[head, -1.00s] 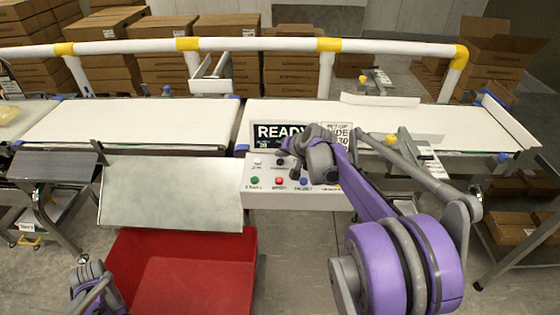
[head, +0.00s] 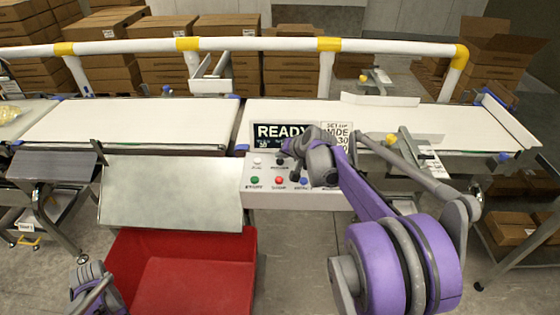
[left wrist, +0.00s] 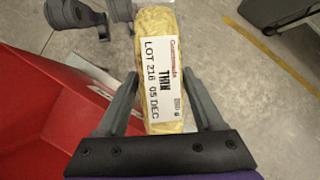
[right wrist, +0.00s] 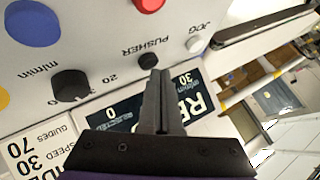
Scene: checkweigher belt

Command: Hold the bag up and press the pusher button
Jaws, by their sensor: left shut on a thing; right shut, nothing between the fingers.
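The bag (left wrist: 158,40), yellowish with a white printed label, is between the two fingers of my left gripper (left wrist: 158,95) in the left wrist view. The gripper is shut on it, and the bag hangs clear over the floor beside the red bin. In the head view only part of my left arm shows at the bottom left, and the held bag is not visible. The black pusher button (right wrist: 148,61) is on the white control panel. My right gripper (right wrist: 160,80) is shut and empty, its tips right by that button; I cannot tell whether they touch.
The panel (head: 262,200) also has green, red, blue and white buttons, a black knob (right wrist: 70,86) and a display reading READY (head: 278,132). A red bin (head: 185,285) stands below a metal chute (head: 170,190). White belts (head: 130,122) run behind, with a white rail beyond.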

